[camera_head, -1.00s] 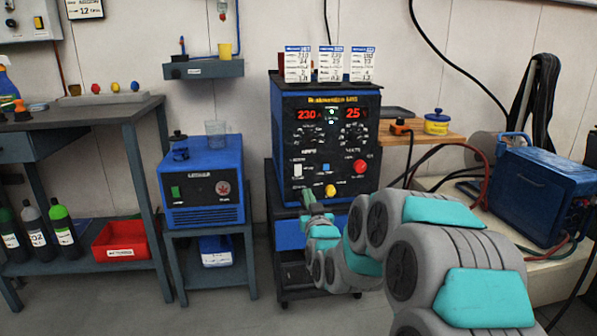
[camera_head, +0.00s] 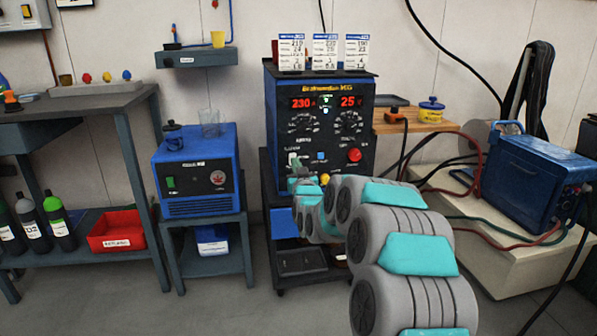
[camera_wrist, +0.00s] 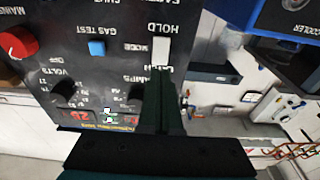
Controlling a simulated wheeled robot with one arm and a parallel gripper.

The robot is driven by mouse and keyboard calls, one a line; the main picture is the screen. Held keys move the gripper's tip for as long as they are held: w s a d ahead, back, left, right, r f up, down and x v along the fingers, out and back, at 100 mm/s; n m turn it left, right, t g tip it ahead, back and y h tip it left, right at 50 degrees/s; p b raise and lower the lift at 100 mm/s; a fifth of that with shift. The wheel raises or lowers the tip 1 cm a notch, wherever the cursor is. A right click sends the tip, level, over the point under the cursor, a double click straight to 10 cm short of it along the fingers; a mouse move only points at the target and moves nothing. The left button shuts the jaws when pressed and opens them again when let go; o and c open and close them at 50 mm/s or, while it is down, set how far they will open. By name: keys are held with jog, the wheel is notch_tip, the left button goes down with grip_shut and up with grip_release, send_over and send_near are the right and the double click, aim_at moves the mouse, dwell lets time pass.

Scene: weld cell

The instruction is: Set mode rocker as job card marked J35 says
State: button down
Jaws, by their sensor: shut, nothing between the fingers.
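The welder (camera_head: 320,130) stands on a cart, its front panel showing red digits 230 and 25. The white mode rocker (camera_head: 294,160) sits low on the panel's left side. It also shows in the wrist view (camera_wrist: 161,50), upside down, beside the words MODE, HOLD and LATCH. My gripper (camera_head: 298,174) is just below the rocker in the head view. In the wrist view its shut, empty fingers (camera_wrist: 164,82) point at the rocker; contact cannot be told. Three job cards, left (camera_head: 291,52), middle (camera_head: 325,52) and right (camera_head: 357,52), stand on top; their J-marks are too small to read.
A blue gas test button (camera_wrist: 97,48) and a red knob (camera_wrist: 18,42) are near the rocker. The blue cooler (camera_head: 197,170) stands left of the welder. A wooden shelf (camera_head: 415,123) is at right.

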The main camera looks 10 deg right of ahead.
aim_at(293, 154)
jog(key=shift+w+r, duration=0.2)
jog(key=shift+w, duration=1.25)
jog(key=shift+w+r, duration=0.2)
jog(key=shift+f, duration=0.15)
jog(key=shift+s, duration=0.45)
jog(key=s+r+b, duration=0.1)
jog(key=s+r, duration=0.1)
jog(key=s, duration=1.1)
